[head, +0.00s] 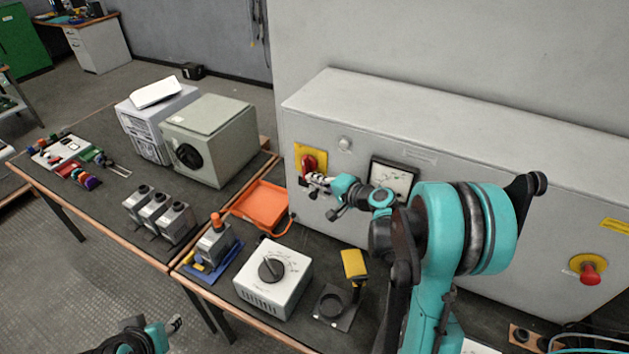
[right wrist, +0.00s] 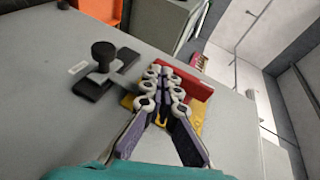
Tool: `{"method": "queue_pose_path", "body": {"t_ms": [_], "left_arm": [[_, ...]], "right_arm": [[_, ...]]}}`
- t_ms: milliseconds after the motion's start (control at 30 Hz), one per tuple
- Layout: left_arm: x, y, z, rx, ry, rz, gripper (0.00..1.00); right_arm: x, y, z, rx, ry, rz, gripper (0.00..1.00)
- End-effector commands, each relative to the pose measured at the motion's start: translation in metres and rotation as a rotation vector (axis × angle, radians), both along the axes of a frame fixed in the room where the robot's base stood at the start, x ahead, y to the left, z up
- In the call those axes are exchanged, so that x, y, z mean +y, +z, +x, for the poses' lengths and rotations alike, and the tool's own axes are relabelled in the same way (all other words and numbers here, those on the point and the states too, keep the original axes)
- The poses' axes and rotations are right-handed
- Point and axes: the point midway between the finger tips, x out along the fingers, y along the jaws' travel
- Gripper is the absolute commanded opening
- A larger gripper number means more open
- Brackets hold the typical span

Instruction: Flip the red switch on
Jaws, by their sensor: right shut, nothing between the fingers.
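The red switch (head: 308,162) is a rotary handle on a yellow plate (head: 321,158) at the left end of the grey cabinet's front. My right gripper (head: 312,180) is at the handle's lower edge, its fingers shut and empty. In the right wrist view, the gripper (right wrist: 168,75) has its fingertips close together, against or just beside the red handle (right wrist: 195,83). Contact is hard to tell. The fingers hide part of the yellow plate (right wrist: 198,118). My left gripper (head: 174,324) shows only partly at the bottom left, away from the switch; its jaw state is unclear.
The grey cabinet (head: 450,130) also carries a meter (head: 391,180) and a red emergency button (head: 589,271). An orange tray (head: 262,204), a white dial box (head: 273,277) and a yellow-topped stand (head: 354,265) are on the bench below. A black knob (right wrist: 104,55) shows near the fingers.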

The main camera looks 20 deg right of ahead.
Motion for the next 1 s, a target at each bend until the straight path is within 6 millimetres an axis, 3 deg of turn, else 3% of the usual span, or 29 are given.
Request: {"method": "queue_pose_path", "body": {"t_ms": [33,400,1000], "left_arm": [[0.000,-0.009,0.000,0.000,0.000,0.000,0.40],[0.000,-0.027,0.000,0.000,0.000,0.000,0.40],[0.000,-0.037,0.000,0.000,0.000,0.000,0.40]], "right_arm": [[0.000,-0.006,0.001,-0.022,-0.001,0.022,0.00],[0.004,-0.008,0.004,-0.082,0.000,0.073,0.00],[0.008,-0.012,0.008,-0.080,0.001,0.072,0.00]]}}
